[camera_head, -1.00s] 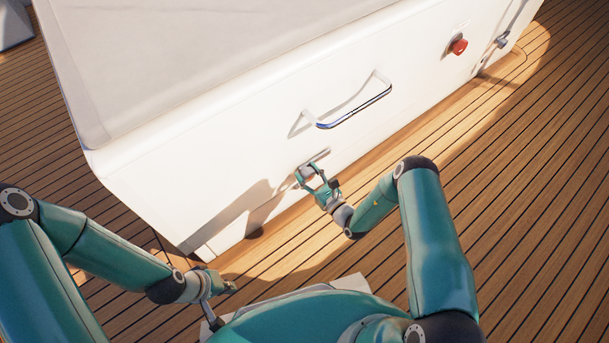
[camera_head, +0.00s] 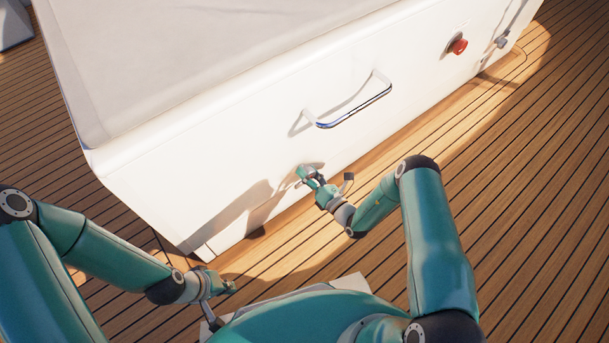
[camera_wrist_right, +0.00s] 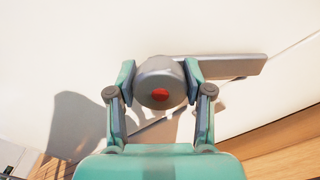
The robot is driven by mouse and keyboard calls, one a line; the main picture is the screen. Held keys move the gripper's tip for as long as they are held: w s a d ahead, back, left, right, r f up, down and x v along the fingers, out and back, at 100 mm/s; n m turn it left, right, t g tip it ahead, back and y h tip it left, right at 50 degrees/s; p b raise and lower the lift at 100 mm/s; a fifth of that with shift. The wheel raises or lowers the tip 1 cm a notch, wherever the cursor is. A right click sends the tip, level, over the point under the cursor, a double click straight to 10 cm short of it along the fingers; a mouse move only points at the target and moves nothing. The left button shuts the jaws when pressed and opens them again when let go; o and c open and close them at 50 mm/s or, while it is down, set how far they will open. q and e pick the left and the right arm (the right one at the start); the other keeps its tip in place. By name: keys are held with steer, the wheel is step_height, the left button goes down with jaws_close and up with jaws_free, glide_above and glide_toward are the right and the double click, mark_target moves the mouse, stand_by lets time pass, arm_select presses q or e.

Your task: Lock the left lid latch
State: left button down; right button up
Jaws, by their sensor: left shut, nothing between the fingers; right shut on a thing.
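The left lid latch (camera_wrist_right: 160,70) is a round grey knob with a red spot on its face, and a flat grey lever reaches out from it to the right in the right wrist view. My right gripper (camera_wrist_right: 159,84) is shut on the knob, with one teal finger on each side. In the head view my right gripper (camera_head: 306,174) is at the low front wall of the hatch and hides most of the latch. My left gripper (camera_head: 230,286) is shut and empty, low over the deck and apart from the hatch.
The white hatch (camera_head: 180,170) has a chrome handle (camera_head: 355,107) above the latch. A red button (camera_head: 458,46) and a second grey latch (camera_head: 501,42) are farther right. Wooden deck (camera_head: 500,190) lies open in front.

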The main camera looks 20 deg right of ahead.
steer(key=m, duration=0.5)
steer(key=shift+s+a+f+m+b, duration=0.1)
steer(key=shift+s+f+m+b, duration=0.1)
steer(key=shift+f+m+b, duration=0.15)
steer(key=shift+f+m, duration=0.1)
steer(key=shift+m, duration=2.05)
steer(key=o, duration=1.1)
steer(key=shift+o, duration=0.2)
steer(key=shift+w, duration=0.1)
steer(key=shift+d, duration=0.2)
steer(key=v, duration=1.2)
